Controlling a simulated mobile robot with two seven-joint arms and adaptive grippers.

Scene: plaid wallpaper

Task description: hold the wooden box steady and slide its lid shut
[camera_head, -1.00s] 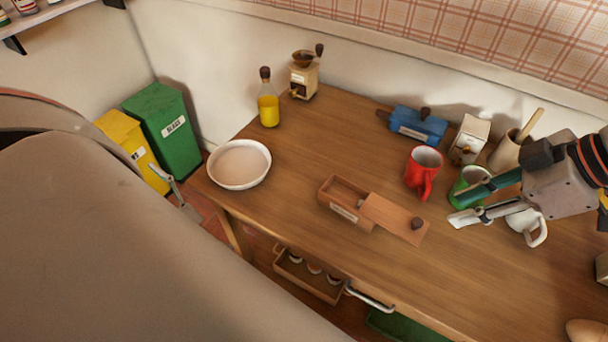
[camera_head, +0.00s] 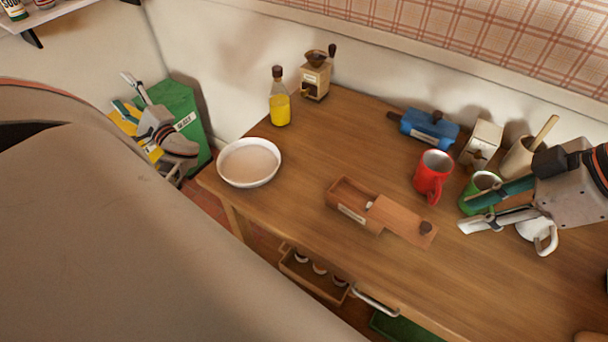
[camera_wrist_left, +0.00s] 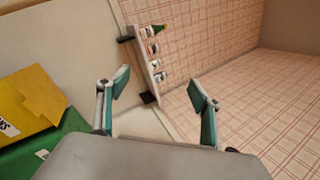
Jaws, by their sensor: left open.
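The wooden box (camera_head: 349,212) sits on the table in the head view, with a label on its front side and part of its inside uncovered.
A red mug (camera_head: 433,176), green mug (camera_head: 473,198) and white mug (camera_head: 537,236) stand near my right gripper. A white bowl (camera_head: 249,180) is at the table's left end. An open drawer (camera_head: 313,278) hangs below the front edge. Table between bowl and box is clear.

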